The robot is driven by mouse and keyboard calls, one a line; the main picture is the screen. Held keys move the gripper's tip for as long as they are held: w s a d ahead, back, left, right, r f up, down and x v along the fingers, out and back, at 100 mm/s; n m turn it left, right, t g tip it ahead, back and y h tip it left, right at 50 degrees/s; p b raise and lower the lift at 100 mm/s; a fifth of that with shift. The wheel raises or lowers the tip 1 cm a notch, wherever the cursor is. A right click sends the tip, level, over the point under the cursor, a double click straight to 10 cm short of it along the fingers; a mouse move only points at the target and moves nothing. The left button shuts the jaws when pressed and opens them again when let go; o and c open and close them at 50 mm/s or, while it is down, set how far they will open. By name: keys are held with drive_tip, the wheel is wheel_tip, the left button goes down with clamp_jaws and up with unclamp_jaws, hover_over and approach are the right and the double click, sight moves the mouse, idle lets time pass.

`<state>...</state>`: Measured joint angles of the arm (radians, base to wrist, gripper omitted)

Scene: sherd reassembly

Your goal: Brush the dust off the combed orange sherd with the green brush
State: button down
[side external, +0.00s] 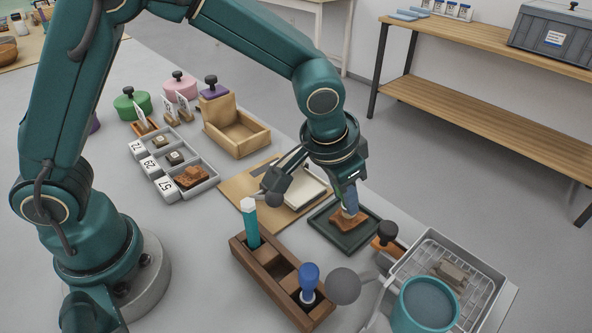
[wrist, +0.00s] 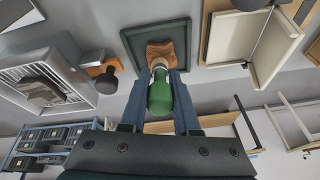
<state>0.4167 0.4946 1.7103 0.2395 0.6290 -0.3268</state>
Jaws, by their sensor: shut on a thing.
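The orange sherd (side external: 342,221) lies in a dark green square tray (side external: 367,240). The sherd also shows in the wrist view (wrist: 176,52), inside the tray rim (wrist: 210,30). My gripper (side external: 350,194) is just above it, pointing down. In the wrist view my gripper (wrist: 161,84) is shut on the green brush (wrist: 160,98), with one finger on each side of the handle. The brush's pale head end is at the sherd's near edge and seems to touch it. Combing lines and dust on the sherd are too small to tell.
A wooden rack (side external: 270,262) with a teal-handled tool and a blue-handled tool (side external: 309,278) stands in front. A wire basket (side external: 425,262), a teal cup (side external: 425,305) and a dark-knobbed block (side external: 386,242) are close on the right. A grey numbered tray (side external: 178,163) lies left.

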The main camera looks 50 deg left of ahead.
drive_tip(key=shift+d, duration=0.8)
drive_tip(key=shift+r, duration=0.1)
wheel_tip(320, 180, up, 6)
idle(0.4)
wheel_tip(320, 180, up, 3)
idle(0.4)
